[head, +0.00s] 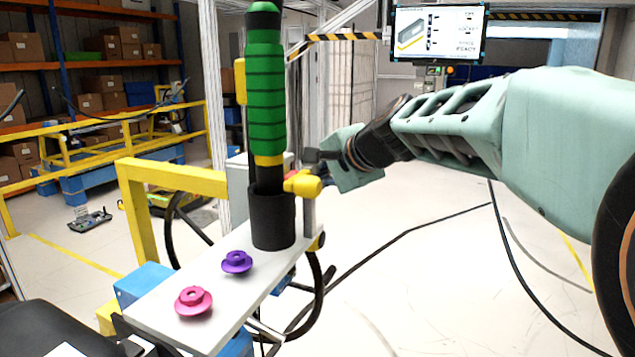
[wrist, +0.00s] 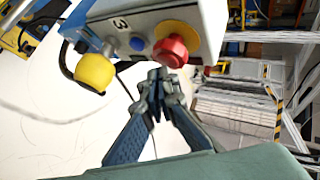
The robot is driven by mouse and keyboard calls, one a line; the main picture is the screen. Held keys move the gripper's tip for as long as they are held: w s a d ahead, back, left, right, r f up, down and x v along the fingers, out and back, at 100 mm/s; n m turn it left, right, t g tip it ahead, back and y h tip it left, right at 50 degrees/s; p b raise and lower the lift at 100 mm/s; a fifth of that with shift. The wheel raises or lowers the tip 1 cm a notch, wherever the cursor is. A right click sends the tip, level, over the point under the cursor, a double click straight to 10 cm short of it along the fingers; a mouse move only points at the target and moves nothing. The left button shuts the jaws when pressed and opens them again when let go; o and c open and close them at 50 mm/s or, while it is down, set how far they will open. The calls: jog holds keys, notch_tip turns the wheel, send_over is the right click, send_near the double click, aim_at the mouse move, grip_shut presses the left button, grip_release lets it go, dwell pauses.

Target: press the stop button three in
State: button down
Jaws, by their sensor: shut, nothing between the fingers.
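The stop button is a red mushroom knob (wrist: 172,50) on a yellow base, on a pale box (wrist: 125,15) marked "3" in the wrist view. A small blue button (wrist: 138,44) sits beside it. In the head view only a sliver of red (head: 290,175) shows behind the yellow knob. My gripper (wrist: 163,74) is shut and empty, its fingertips right at the red knob's near face. I cannot tell whether they touch it or whether the knob is pushed in. In the head view my gripper (head: 311,164) reaches in from the right, partly hidden.
A yellow round knob (head: 302,184) stands close by my fingers; it also shows in the wrist view (wrist: 95,72). A green-handled tool (head: 266,100) stands in a black holder (head: 272,218) on a shelf (head: 230,290) with purple (head: 237,262) and pink (head: 193,301) knobs. Floor at right is mostly clear.

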jog(key=shift+w+a, duration=0.15)
jog(key=shift+a, duration=0.25)
dwell(0.3)
jog(key=shift+s+d+b, duration=0.3)
jog(key=shift+d+b, duration=0.1)
jog(key=shift+d, duration=0.35)
jog(key=d+b, duration=0.1)
jog(key=s+d, duration=0.1)
jog(key=d, duration=0.1)
jog(key=d+b, duration=0.1)
jog(key=shift+s+d+b, duration=0.3)
jog(key=shift+s+d, duration=0.05)
dwell(0.4)
